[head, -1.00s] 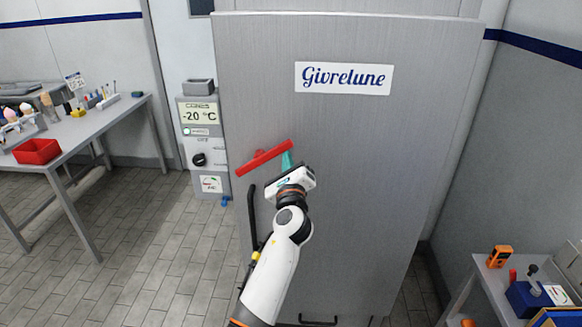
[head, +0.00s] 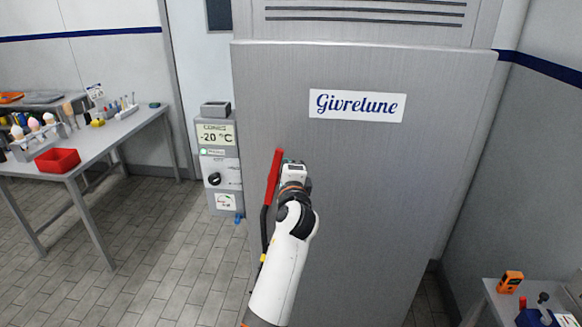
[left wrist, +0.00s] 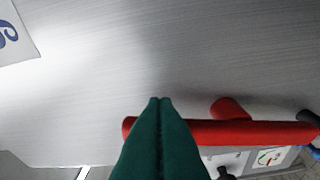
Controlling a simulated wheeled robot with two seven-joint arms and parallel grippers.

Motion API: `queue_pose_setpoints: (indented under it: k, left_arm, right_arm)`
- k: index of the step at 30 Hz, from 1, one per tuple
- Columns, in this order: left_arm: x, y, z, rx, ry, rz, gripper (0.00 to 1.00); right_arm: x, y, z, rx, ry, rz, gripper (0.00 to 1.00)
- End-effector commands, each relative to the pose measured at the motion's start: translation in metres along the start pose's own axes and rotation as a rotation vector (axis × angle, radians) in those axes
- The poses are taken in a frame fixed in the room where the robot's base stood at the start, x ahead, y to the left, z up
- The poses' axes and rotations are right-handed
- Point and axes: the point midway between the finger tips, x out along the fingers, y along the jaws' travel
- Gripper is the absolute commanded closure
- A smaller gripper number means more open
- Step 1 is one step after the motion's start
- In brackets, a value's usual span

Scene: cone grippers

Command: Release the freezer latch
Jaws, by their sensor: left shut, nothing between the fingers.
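The freezer door (head: 400,190) is a tall grey panel with a "Givrelune" label, and it looks shut. A red latch bar (head: 273,178) stands nearly upright near the door's left edge. In the left wrist view the bar (left wrist: 245,132) runs across the lower right, with a round red stub (left wrist: 229,107) beside it. My left gripper (head: 291,164) is just right of the bar's upper part. Its green fingers (left wrist: 160,101) are pressed together and empty. They overlap one end of the bar in the left wrist view; I cannot tell whether they touch it. My right gripper is not in view.
A black handle (head: 265,228) runs down the door's left edge below the bar. A control box (head: 217,160) reading -20 °C hangs left of the freezer. A table (head: 92,150) with a red bin (head: 58,161) stands left. Another table (head: 497,300) stands lower right. The floor between is clear.

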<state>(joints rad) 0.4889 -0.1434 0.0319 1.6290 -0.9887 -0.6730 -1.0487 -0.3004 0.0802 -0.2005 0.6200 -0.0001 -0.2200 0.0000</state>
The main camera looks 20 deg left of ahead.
Motion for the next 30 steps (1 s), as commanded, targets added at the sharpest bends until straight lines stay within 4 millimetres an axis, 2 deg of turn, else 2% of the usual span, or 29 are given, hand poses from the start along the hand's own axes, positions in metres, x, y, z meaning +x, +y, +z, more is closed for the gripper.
queue_pose_setpoints:
  k: [22, 26, 30]
  left_arm:
    - [0.001, 0.003, -0.004, -0.038, 0.001, -0.009, 1.0]
    - [0.002, 0.019, -0.006, -0.04, 0.003, -0.004, 1.0]
    - [0.003, 0.047, -0.011, -0.04, 0.004, 0.0, 1.0]
  right_arm:
    - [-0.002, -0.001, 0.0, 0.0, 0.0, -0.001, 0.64]
    - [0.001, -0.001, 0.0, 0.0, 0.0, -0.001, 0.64]
    - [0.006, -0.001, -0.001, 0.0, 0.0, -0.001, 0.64]
